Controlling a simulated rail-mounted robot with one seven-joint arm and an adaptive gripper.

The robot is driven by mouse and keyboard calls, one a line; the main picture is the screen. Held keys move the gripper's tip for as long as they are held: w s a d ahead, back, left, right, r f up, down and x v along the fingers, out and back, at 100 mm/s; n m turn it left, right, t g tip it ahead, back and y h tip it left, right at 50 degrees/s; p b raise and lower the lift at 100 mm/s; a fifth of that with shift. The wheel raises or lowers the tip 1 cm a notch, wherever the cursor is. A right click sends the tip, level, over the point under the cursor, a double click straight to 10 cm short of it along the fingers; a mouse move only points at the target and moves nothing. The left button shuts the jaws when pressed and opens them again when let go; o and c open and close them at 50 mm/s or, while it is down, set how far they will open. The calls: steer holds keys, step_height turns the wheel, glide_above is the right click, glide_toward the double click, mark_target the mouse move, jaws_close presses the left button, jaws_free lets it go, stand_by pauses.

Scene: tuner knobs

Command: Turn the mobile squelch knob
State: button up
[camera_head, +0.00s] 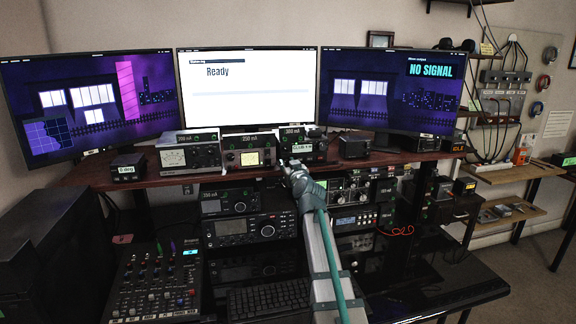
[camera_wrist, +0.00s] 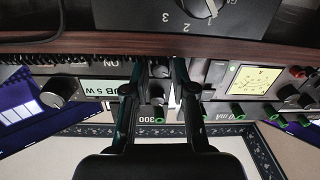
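The mobile radio is a small dark unit (camera_head: 302,147) on the desk shelf, under a "300 mA" tag. In the wrist view, which is upside down, its face shows a lit display (camera_wrist: 100,88) ending in "5 W". Two small dark knobs, an upper one (camera_wrist: 160,70) and a lower one (camera_wrist: 156,92), sit one above the other. I cannot read which is squelch. My gripper (camera_wrist: 158,88) is open, with one finger on each side of these knobs. I cannot tell whether the fingers touch either knob. In the head view my gripper (camera_head: 294,168) is close in front of the radio.
A large knob (camera_wrist: 56,92) stands left of the display in the wrist view. A unit with a yellow meter (camera_wrist: 250,80) is close on the right. The wooden shelf edge (camera_wrist: 110,45) and a numbered dial (camera_wrist: 200,8) are above in that view. Monitors stand behind.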

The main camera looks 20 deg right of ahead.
jaws_close()
steer(key=shift+m+b, duration=0.3)
steer(key=shift+m, duration=0.5)
steer(key=m, duration=0.3)
steer(key=o, duration=0.6)
jaws_free()
steer(key=shift+c, duration=0.2)
steer(key=shift+s, duration=0.1)
